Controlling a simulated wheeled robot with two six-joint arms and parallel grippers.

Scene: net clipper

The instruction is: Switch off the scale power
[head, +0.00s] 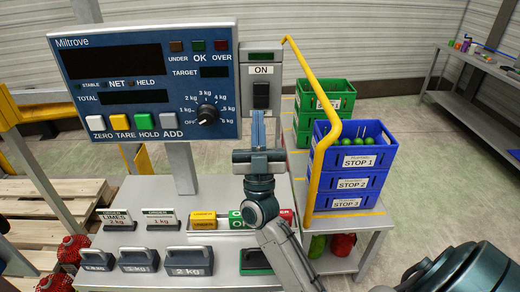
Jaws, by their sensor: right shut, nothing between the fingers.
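The scale's blue display panel (148,82), marked Miltrove, stands on a grey post at the left. Its screens are dark and its dial (207,115) has marks from OFF to several kg. Right of it is a grey switch box (262,55) with an ON label and a black switch (261,95). My right gripper (258,116) is shut and empty, pointing up just below the black switch. I cannot tell whether its fingertips touch the box. My left gripper is not in view.
Weights (188,261) and small labelled signs stand on the grey bench (215,187) below. A yellow bent rail (325,95) rises right of the switch box. Beyond it are blue crates (347,190) with green fruit and green crates (325,97).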

